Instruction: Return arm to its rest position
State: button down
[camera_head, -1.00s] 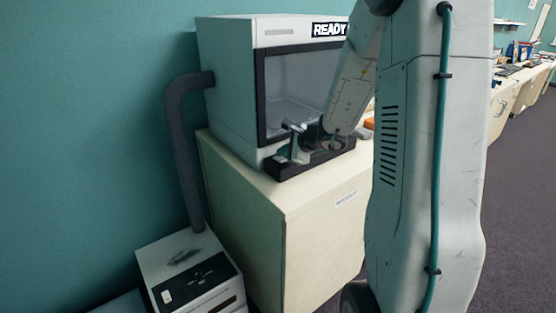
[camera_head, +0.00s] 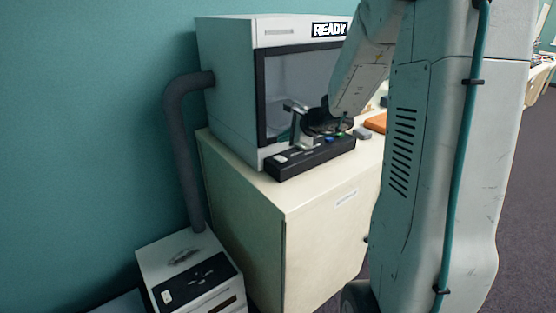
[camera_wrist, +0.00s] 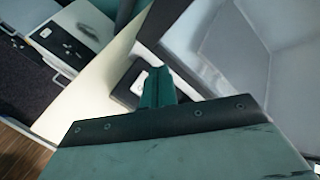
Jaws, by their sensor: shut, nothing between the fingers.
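My gripper (camera_head: 298,115) is in front of the machine's window, just above its black control strip. In the wrist view, the fingers (camera_wrist: 157,88) are together, with nothing held between them. My arm's pale links cross the right of the head view and hide part of the machine and the bench behind them. The machine (camera_head: 228,85) is a white box cabinet with a dark-framed clear front and a lit sign reading READY. Its black control strip (camera_head: 320,158) has small coloured buttons and runs along its front base.
The machine stands on a cream cabinet (camera_head: 240,200). A grey hose (camera_head: 178,130) runs down to a white floor unit (camera_head: 165,262). An orange item (camera_head: 376,122) lies on the cabinet top at right. A teal wall is close at left. Open floor (camera_head: 520,220) shows at right.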

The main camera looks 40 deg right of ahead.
dwell(0.5)
jog(key=shift+a, duration=0.1)
jog(key=s+a+n+y, duration=0.1)
jog(key=s+a+f+n+g, duration=0.1)
jog(key=a, duration=0.1)
jog(key=shift+n+y, duration=0.4)
jog(key=s+a+r+n+g+y, duration=0.25)
jog(key=s+a+n+g, duration=0.45)
jog(key=s+a+n, duration=0.55)
jog(key=s+a+r+n+h, duration=0.1)
jog(key=s+r+n+h, duration=0.1)
jog(key=s, duration=0.4)
jog(key=s+a+r+n+h, duration=0.1)
jog(key=s+n+h, duration=0.1)
jog(key=s+n, duration=0.2)
jog(key=s+a+r+n+g+h, duration=0.1)
jog(key=s+a+r+n+h, duration=0.1)
jog(key=s, duration=0.7)
jog(key=shift+r+n, duration=0.3)
jog(key=shift+n, duration=0.15)
jog(key=shift+a+h, duration=0.1)
jog(key=shift+h, duration=0.15)
